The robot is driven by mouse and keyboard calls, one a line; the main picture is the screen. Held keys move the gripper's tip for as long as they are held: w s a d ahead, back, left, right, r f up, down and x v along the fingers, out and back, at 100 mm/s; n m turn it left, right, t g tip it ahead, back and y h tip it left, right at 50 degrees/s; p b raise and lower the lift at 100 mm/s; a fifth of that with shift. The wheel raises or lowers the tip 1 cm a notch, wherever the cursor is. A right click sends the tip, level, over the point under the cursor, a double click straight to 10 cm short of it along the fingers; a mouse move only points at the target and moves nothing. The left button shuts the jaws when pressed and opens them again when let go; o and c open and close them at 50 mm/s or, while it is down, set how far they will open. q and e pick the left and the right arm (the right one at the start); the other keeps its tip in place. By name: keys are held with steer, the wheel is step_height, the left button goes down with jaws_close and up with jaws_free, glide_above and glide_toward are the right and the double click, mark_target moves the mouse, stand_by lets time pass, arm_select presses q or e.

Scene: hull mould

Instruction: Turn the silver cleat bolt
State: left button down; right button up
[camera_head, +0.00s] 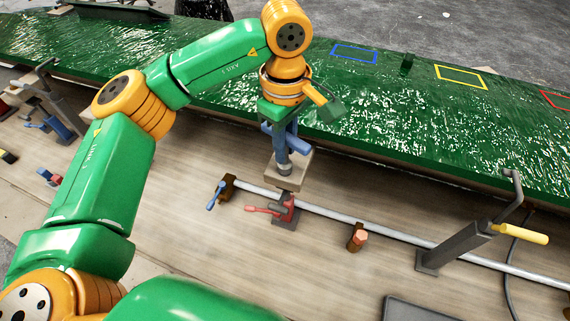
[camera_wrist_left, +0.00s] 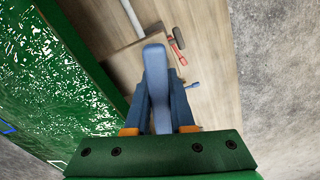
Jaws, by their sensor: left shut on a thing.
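My left gripper (camera_head: 283,150) points down at the near edge of the green hull mould and is shut on a blue handle. In the left wrist view the blue handle (camera_wrist_left: 155,75) lies between the two dark fingers. Below the gripper in the head view is a small wooden block (camera_head: 291,180). I cannot make out a silver cleat bolt for certain; the gripper and the handle cover the spot just above the block. My right gripper is not in view.
The green hull mould (camera_head: 450,140) has coloured outlines on it. A dark tray (camera_head: 410,309) lies at the front.

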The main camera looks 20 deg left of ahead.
arm_select(q)
steer(key=shift+n, duration=0.5)
steer(key=shift+r+p, duration=2.15)
steer(key=shift+r, duration=0.4)
steer(key=shift+f, duration=0.1)
